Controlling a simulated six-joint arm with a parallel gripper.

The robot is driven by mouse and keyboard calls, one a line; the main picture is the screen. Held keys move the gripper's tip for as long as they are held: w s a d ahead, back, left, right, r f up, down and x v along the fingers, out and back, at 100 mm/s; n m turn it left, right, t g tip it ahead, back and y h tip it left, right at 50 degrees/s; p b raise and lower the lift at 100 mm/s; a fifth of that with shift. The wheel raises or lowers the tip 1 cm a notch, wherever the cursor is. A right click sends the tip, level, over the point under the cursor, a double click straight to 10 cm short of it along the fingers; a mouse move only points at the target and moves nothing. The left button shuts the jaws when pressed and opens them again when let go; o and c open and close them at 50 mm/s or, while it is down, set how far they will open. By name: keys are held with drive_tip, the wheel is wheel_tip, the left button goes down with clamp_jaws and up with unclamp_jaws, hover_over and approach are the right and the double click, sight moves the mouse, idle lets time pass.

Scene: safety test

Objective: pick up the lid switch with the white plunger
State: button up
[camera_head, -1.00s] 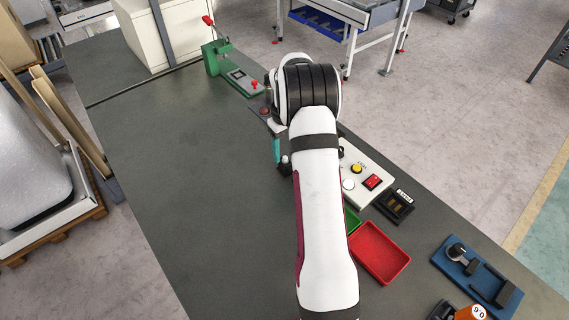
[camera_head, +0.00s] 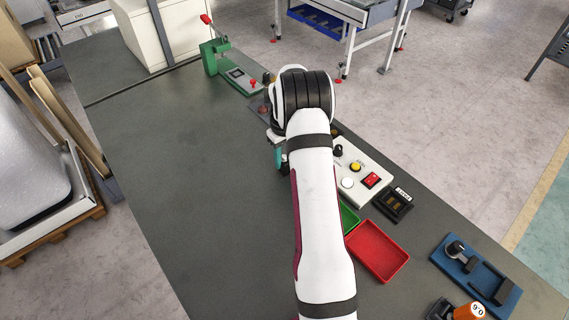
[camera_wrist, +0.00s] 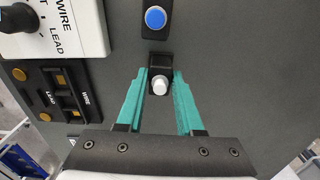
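The lid switch with the white plunger (camera_wrist: 160,86) is a small black block with a white round tip, upright on the grey bench in the wrist view. My gripper (camera_wrist: 161,74) is open, with its teal fingertips on either side of this switch. The fingers reach down beside its body; a narrow gap seems to show at the left, and contact on the right is unclear. A similar switch with a blue plunger (camera_wrist: 155,18) stands just beyond it. In the head view, my gripper (camera_head: 279,158) is mostly hidden by my arm.
A white control box (camera_head: 360,178), a black block (camera_head: 393,204), a red tray (camera_head: 378,252) and a green tray (camera_head: 348,217) lie right of my arm. A green fixture (camera_head: 212,60) stands at the back. The bench's left side (camera_head: 180,180) is clear.

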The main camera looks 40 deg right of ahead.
clamp_jaws()
drive_tip(key=shift+r, duration=0.1)
drive_tip(key=shift+r, duration=3.15)
